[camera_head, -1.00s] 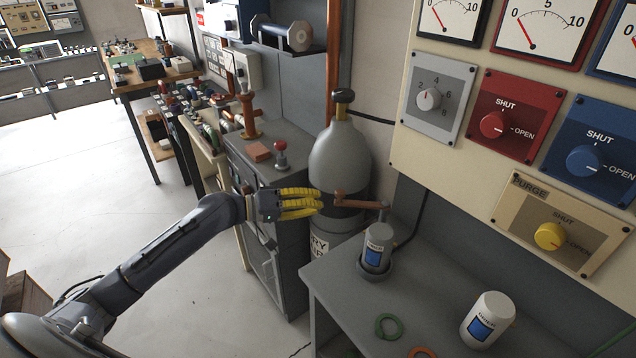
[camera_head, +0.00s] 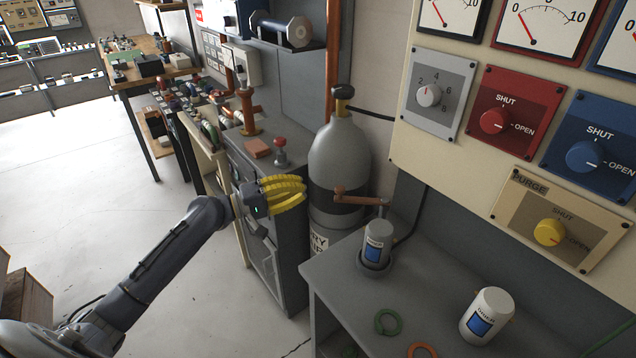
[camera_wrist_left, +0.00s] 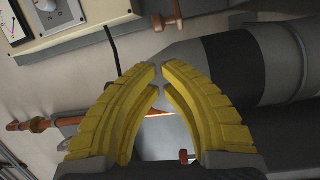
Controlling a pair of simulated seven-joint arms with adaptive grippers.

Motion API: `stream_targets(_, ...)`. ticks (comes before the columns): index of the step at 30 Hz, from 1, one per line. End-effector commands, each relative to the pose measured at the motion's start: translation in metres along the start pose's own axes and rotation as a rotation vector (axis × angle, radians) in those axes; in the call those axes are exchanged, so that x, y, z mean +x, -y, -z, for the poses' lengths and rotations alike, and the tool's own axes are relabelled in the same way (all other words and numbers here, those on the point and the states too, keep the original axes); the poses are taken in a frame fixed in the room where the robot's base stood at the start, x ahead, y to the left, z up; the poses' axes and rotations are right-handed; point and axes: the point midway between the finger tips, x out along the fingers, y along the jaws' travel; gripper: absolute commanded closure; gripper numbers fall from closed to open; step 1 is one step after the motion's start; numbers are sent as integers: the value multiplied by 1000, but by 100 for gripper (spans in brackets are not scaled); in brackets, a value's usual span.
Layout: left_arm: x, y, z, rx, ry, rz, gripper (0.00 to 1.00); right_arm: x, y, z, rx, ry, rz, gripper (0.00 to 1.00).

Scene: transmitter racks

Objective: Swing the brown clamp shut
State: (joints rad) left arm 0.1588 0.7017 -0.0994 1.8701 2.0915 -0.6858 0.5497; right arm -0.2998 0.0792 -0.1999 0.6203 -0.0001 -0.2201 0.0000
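The brown clamp (camera_head: 360,199) is a short bar with an upright knob at its left end. Its right end meets a post behind the grey canister (camera_head: 376,240), and the bar points left, in front of the gas cylinder (camera_head: 338,165). A brown knobbed end, likely the clamp's, shows at the top of the left wrist view (camera_wrist_left: 167,18). My left gripper (camera_head: 304,190) is left of the clamp, apart from it. In the left wrist view its yellow fingers (camera_wrist_left: 161,78) bow inward with tips nearly meeting, nothing between them. My right gripper is not in view.
The grey bench (camera_head: 340,275) carries a white canister (camera_head: 487,316), a green ring (camera_head: 388,321) and an orange ring (camera_head: 422,350). A cream panel (camera_head: 430,140) with dials and knobs stands right. A grey cabinet (camera_head: 290,255) stands behind my gripper. Open floor lies left.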

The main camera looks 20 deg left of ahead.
Motion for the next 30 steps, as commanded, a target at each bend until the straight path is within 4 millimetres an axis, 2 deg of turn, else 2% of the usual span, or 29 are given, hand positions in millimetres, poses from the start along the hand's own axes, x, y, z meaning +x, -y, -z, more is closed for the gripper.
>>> stream_targets(12, 59, -1, 0, 1, 0, -2, 100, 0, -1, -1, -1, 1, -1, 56)
stream_targets(18, 81, -1, 0, 1, 0, -1, 100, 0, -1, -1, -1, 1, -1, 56)
stream_targets(24, 93, 0, 0, 0, 0, 0, 100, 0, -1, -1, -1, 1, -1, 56)
stream_targets(30, 95, 0, 0, 1, 0, 1, 100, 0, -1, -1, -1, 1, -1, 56)
